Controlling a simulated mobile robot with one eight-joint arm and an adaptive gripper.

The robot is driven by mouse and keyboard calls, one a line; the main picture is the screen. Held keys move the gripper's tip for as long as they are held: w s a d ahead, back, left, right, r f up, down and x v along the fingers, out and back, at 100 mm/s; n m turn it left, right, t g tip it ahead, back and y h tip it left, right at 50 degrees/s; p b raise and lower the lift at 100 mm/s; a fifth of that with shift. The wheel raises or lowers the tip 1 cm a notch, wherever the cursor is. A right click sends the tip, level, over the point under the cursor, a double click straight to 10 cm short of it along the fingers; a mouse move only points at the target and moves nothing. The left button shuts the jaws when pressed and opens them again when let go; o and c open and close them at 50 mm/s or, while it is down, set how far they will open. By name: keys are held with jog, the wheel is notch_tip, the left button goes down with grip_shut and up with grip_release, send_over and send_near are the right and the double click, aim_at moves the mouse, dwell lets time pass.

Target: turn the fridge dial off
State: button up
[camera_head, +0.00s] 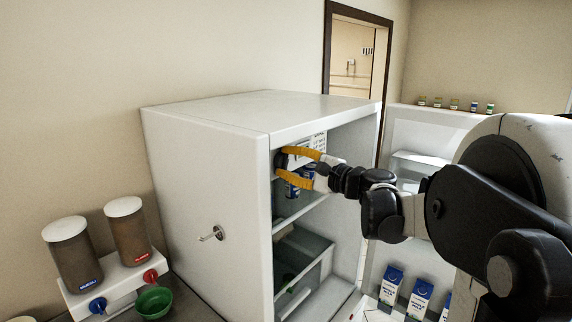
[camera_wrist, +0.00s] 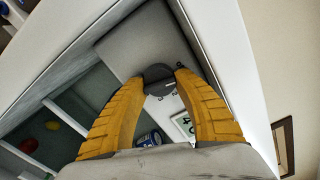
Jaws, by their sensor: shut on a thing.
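The fridge (camera_head: 205,170) is a white cabinet, open at the front. My gripper (camera_head: 283,165) reaches into its upper compartment with its yellow fingers, near the left inner wall. In the wrist view, the dark round dial (camera_wrist: 158,72) sits on a grey housing (camera_wrist: 150,42) between the fingertips. My gripper is shut on the dial, with one finger on each side. In the head view the dial is mostly hidden by the fingers. I cannot read which setting the dial is at.
A blue can (camera_head: 293,188) stands on the shelf below my gripper. A clear drawer (camera_head: 300,262) is lower down. The open fridge door (camera_head: 425,135) at right holds milk cartons (camera_head: 420,297). A two-canister dispenser (camera_head: 128,285) and green bowl (camera_head: 153,303) stand at left.

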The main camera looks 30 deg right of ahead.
jog(key=shift+n, duration=1.1)
jog(key=o, duration=1.2)
jog(key=v, duration=1.2)
jog(key=shift+r, duration=0.1)
